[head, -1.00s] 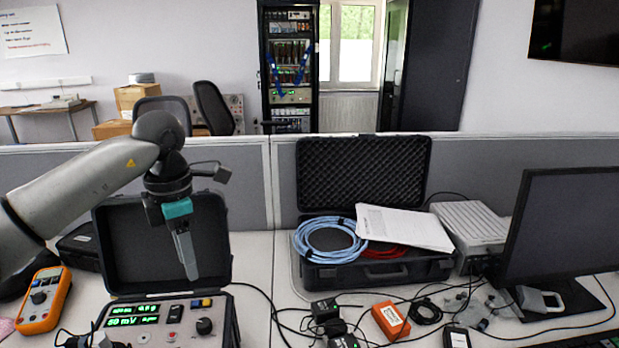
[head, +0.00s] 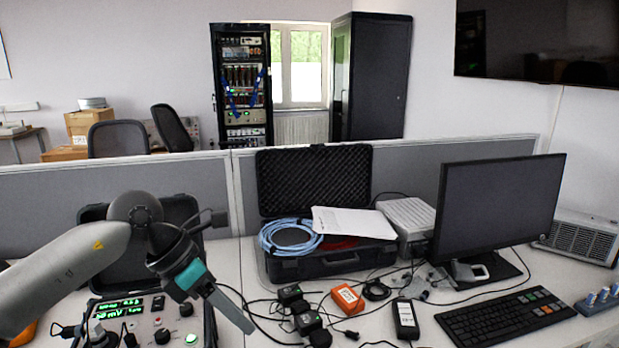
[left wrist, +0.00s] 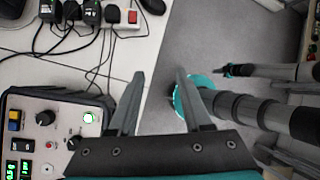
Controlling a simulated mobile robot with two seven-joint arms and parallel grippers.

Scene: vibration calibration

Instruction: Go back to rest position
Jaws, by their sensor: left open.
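My left gripper (head: 237,318) is empty and held above the desk, in front of the open calibrator case. In the left wrist view its two fingers (left wrist: 157,95) stand apart with nothing between them. The calibrator (head: 140,318) has a lit green display and a lit green button, and its black lid stands open behind it. The calibrator panel also shows in the left wrist view (left wrist: 62,140), left of the fingers. My right gripper is not clearly seen; arm parts of mine show at the right of the left wrist view.
An open black case (head: 322,266) holds a blue coiled cable (head: 290,236) and papers (head: 352,222). Black adapters (head: 305,322), an orange box (head: 347,299) and loose cables lie on the desk (head: 240,270). A monitor (head: 498,215) and keyboard (head: 505,318) stand to the right.

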